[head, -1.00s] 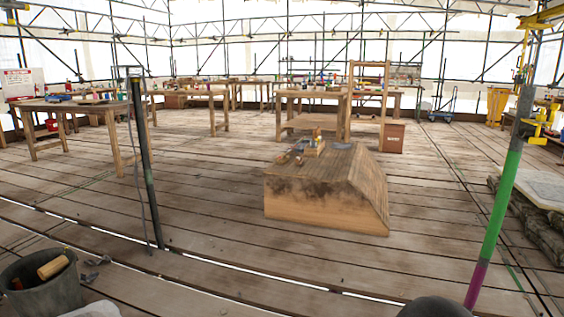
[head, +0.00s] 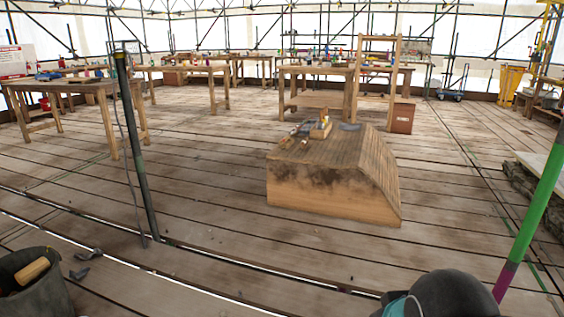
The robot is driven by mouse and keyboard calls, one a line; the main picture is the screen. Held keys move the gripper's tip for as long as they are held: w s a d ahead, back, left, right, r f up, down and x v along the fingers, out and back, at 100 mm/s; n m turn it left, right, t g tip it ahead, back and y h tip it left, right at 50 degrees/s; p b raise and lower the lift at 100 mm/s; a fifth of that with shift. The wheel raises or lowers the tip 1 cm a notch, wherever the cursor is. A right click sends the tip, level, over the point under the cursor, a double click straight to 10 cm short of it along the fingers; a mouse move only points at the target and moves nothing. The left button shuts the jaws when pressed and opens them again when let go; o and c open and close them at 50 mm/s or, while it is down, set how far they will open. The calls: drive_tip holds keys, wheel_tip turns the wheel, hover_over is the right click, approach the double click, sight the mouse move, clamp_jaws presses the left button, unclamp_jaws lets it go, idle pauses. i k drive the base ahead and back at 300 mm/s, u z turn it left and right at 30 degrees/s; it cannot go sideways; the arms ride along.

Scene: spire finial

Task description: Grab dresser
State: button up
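I cannot make out the dresser for certain. Small tools (head: 303,139), too small to tell apart, lie on top of a wooden block (head: 310,196) with a sloped, shingle-like right side. A small light wooden piece (head: 320,130) stands among them. A dark flat piece (head: 350,127) lies to their right. My gripper is not in view. A dark rounded shape with a teal patch at the bottom edge may be part of my arm.
A dark pole (head: 135,150) stands at left and a green and purple pole (head: 537,205) at right. A bucket (head: 40,285) with a wooden-handled tool is at lower left. Worktables (head: 75,87) stand behind. Plank floor (head: 220,215) around the block is mostly clear.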

sight(287, 142)
drive_tip(key=z, duration=0.1)
drive_tip(key=i, duration=1.9)
drive_tip(key=u, duration=0.35)
drive_tip(key=i, duration=2.1)
drive_tip(key=u, duration=0.7)
drive_tip(key=i, duration=0.95)
drive_tip(key=u, duration=0.1)
